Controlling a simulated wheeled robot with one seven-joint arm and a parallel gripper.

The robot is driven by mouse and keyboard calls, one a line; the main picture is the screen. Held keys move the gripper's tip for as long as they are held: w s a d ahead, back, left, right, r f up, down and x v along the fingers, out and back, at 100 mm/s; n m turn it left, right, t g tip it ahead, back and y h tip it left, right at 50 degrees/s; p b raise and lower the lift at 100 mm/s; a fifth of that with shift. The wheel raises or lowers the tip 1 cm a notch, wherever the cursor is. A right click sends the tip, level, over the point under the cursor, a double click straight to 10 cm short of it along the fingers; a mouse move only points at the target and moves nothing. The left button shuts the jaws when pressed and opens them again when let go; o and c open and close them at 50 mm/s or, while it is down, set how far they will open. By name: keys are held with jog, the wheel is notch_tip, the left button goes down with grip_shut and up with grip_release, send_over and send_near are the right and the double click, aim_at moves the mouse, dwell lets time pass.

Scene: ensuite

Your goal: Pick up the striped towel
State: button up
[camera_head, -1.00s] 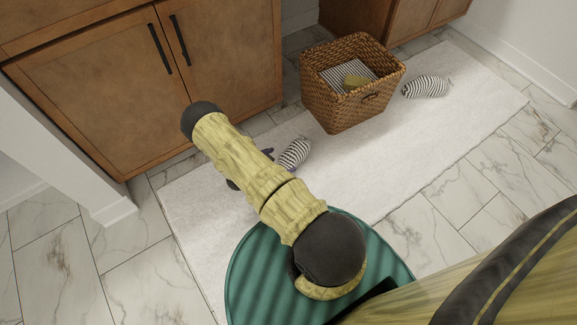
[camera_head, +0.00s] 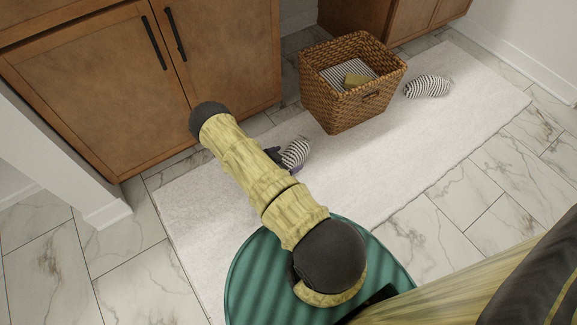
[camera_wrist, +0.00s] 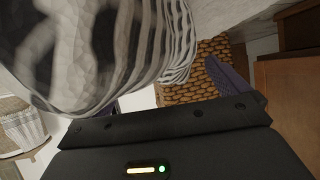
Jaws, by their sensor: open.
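A striped, rolled towel (camera_head: 297,152) in black and white lies on the white mat, just right of my forearm in the head view. My gripper (camera_head: 283,162) is low at the mat beside this towel, partly hidden by my arm. In the wrist view the striped towel (camera_wrist: 120,45) fills the upper left, very close to the gripper's dark body. One purple finger (camera_wrist: 226,78) shows to the right of the towel. The other finger is mostly hidden by the towel. The jaws are open, and I cannot tell whether they touch the towel.
Another striped rolled towel (camera_head: 427,86) lies right of the basket. A wooden cabinet (camera_head: 100,80) bounds the left and back.

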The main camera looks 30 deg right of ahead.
dwell(0.4)
jog(key=c, duration=1.5)
jog(key=shift+r, duration=0.1)
jog(key=shift+r, duration=0.2)
jog(key=shift+c, duration=1.1)
notch_tip(320, 180, up, 10)
jog(key=p, duration=0.6)
jog(key=shift+f, duration=0.25)
jog(key=shift+c, duration=0.9)
